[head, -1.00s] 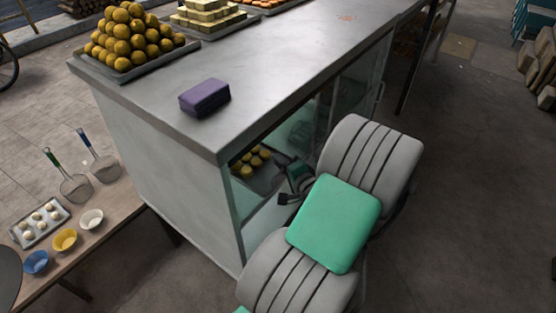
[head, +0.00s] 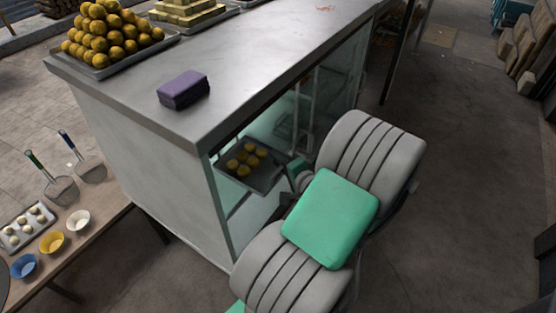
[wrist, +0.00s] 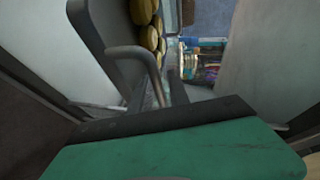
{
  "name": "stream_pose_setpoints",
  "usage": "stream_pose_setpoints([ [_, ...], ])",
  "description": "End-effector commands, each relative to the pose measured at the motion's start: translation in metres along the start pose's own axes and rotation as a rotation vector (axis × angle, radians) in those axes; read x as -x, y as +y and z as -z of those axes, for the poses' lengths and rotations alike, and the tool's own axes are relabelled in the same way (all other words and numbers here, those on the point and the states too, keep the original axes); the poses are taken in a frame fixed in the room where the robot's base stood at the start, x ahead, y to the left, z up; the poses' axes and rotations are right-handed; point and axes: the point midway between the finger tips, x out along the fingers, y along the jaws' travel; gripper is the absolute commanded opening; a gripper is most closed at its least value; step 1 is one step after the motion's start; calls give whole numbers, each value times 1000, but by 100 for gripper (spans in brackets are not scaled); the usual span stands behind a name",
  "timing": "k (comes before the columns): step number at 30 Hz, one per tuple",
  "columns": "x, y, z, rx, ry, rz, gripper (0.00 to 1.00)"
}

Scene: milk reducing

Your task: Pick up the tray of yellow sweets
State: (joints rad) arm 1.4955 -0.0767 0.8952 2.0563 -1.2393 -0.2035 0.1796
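The tray of yellow sweets (head: 262,183) is a dark metal tray with several round yellow sweets (head: 246,159). In the head view it sits at the open side of the glass counter, its near part jutting past the opening. In the wrist view the tray (wrist: 92,30) appears on edge at the upper left, with a grey loop handle (wrist: 128,50) towards me. My gripper (wrist: 166,88) has its dark fingers close together at this handle and appears shut on it. In the head view my gripper (head: 288,183) is at the tray's right end, its fingers partly hidden by my arm.
The counter (head: 240,85) has a purple block (head: 184,90) and trays of stacked sweets (head: 110,38) on top. Its glass side and frame stand close around the tray. A low wooden table (head: 95,235) with bowls and strainers is at lower left.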

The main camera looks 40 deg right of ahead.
Motion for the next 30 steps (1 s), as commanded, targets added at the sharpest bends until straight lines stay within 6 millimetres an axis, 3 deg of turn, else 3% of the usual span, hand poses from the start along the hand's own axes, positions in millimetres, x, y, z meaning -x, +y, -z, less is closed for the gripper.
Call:
stream_pose_setpoints([
  [4,0,0,0,0,0,0,34],
  [16,5,0,1,-2,3,-1,34],
  [25,58,0,2,-3,8,-1,34],
  [30,76,0,1,-2,3,1,34],
])
